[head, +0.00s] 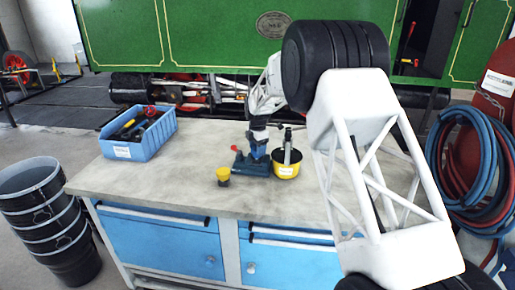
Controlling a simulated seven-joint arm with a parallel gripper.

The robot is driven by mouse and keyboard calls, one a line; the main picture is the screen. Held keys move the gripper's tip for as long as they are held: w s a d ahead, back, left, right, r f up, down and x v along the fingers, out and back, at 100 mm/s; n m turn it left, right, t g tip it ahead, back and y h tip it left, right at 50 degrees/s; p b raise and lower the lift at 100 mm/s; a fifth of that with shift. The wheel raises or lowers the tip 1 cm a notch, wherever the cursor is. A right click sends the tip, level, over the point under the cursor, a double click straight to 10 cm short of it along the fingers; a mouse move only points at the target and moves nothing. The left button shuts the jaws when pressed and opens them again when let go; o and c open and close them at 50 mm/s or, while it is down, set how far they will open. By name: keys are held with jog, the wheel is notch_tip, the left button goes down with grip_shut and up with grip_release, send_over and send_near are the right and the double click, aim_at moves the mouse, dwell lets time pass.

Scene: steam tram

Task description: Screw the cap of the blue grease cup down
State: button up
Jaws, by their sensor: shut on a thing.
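The blue grease cup (257,164) stands on the workbench, on a blue base with a small red knob at its left. My gripper (258,148) comes down over it from above, pointing downward. It is shut at the top of the blue grease cup, around its cap. The cap is mostly hidden by the fingers, and its thread and seating are too small to make out.
A yellow pot (286,171) with an upright tool stands close at the right. A blue bin (152,143) of tools sits at the bench's left. The bench front (170,187) is clear.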

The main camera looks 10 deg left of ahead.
jog(key=shift+m, duration=0.8)
jog(key=o, duration=1.2)
jog(key=shift+r, duration=0.15)
jog(key=shift+r, duration=2.35)
jog(key=shift+c, duration=0.2)
jog(key=shift+r, duration=0.15)
jog(key=c, duration=0.4)
jog(key=shift+o, duration=0.2)
jog(key=shift+r, duration=1.8)
